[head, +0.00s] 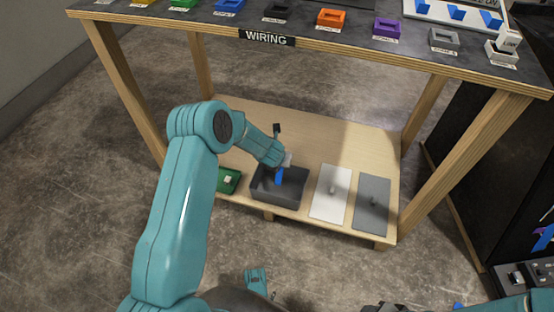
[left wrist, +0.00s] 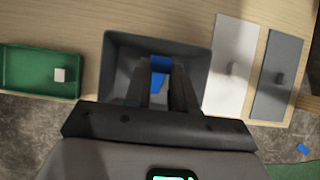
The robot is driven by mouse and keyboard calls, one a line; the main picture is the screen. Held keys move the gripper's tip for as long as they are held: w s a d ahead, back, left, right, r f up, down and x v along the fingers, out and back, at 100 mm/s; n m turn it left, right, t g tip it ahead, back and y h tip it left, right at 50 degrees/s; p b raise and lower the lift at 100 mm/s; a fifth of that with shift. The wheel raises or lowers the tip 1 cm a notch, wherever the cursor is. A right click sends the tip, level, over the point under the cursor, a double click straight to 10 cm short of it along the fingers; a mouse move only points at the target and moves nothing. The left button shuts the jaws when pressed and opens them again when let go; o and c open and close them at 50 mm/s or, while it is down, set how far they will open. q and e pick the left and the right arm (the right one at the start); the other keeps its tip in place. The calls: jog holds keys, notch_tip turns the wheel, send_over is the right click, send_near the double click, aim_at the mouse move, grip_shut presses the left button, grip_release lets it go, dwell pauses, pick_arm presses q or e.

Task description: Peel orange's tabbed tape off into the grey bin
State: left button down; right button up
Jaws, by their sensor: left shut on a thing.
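The grey bin (head: 278,196) stands open on the lower wooden shelf. My left gripper (head: 284,166) is above the bin, shut on a strip of blue tape (head: 279,176) that hangs down over the bin's opening. In the left wrist view the tape (left wrist: 160,64) shows between the fingertips (left wrist: 162,78), with the bin (left wrist: 121,53) below.
A green tray (left wrist: 20,72) with a small pale block is left of the bin. A white panel (head: 331,193) and a grey panel (head: 372,204), each with a knob, lie to its right. Wooden legs and the table top frame the shelf. A blue scrap (left wrist: 304,149) shows at lower right.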

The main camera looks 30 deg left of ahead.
pick_arm(q)
jog(key=shift+d, duration=0.1)
pick_arm(e)
jog(key=shift+a+f, duration=0.1)
jog(key=shift+a, duration=0.05)
pick_arm(q)
jog(key=c, duration=0.8)
grip_release()
jog(key=shift+c, duration=0.2)
jog(key=shift+r, duration=0.1)
jog(key=p+v, duration=0.3)
jog(key=v, duration=1.3)
jog(key=shift+s+d+p, duration=0.15)
jog(key=shift+d+p, duration=0.05)
jog(key=shift+p, duration=0.2)
pick_arm(e)
jog(key=r, duration=0.1)
jog(key=s+r, duration=0.1)
jog(key=r, duration=0.1)
jog(key=shift+s+a+r+g, duration=0.25)
jog(key=shift+s+r+g, duration=0.05)
